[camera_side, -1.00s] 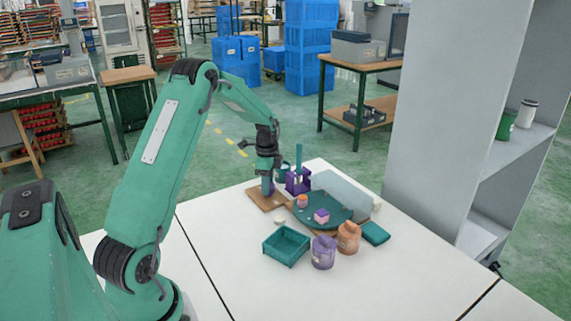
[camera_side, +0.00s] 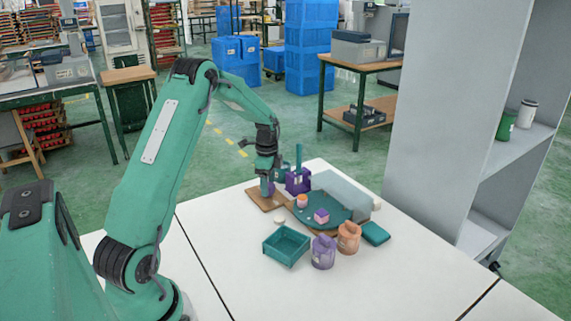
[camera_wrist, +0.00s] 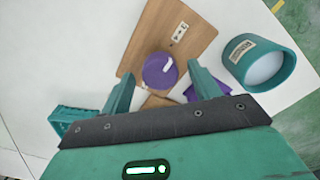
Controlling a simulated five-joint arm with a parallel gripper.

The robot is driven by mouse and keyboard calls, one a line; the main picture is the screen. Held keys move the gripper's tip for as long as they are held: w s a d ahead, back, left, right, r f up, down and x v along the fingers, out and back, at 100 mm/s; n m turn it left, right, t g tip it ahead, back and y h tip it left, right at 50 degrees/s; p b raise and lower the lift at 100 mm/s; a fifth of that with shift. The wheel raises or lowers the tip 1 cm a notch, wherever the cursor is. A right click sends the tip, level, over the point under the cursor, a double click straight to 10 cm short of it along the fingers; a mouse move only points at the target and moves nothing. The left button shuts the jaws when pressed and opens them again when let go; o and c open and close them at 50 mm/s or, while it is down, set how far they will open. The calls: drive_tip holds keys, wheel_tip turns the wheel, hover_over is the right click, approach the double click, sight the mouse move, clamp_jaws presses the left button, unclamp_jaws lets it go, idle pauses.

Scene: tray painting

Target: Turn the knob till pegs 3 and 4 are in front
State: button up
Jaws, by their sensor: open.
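A purple round knob (camera_wrist: 160,72) with a white mark on its top sits on a brown wooden board (camera_wrist: 183,28). The board also shows in the side view (camera_side: 262,203). My gripper (camera_wrist: 161,74) is open, with one finger on each side of the knob in the wrist view; I cannot tell whether either finger touches it. In the side view my gripper (camera_side: 266,190) is low over the board and hides the knob. A teal round turntable (camera_side: 335,212) stands to its right, carrying an orange-and-purple piece (camera_side: 302,201) and a purple-and-pink block (camera_side: 321,216). Peg numbers are not readable.
A teal open bin (camera_side: 286,246), a purple jar (camera_side: 323,252), an orange jar (camera_side: 348,238) and a teal pad (camera_side: 375,233) stand in front. A purple holder (camera_side: 298,181) stands behind the turntable. A teal cup (camera_wrist: 260,62) is close right of the board.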

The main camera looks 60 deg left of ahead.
sight(270, 187)
drive_tip(key=shift+r, duration=3.85)
drive_tip(key=s+d+r+n+t, duration=0.15)
drive_tip(key=s+d+r, duration=0.25)
drive_tip(key=d+r, duration=0.4)
drive_tip(key=s+d+r+n+t, duration=0.1)
drive_tip(key=s+d+r+n, duration=0.3)
drive_tip(key=d, duration=0.6)
drive_tip(key=s+d+r+n+t, duration=0.1)
drive_tip(key=s+d+n+t, duration=0.2)
drive_tip(key=s+d, duration=0.7)
drive_tip(key=s, duration=0.3)
drive_tip(key=shift+d+n, duration=0.25)
drive_tip(key=shift+n, duration=0.1)
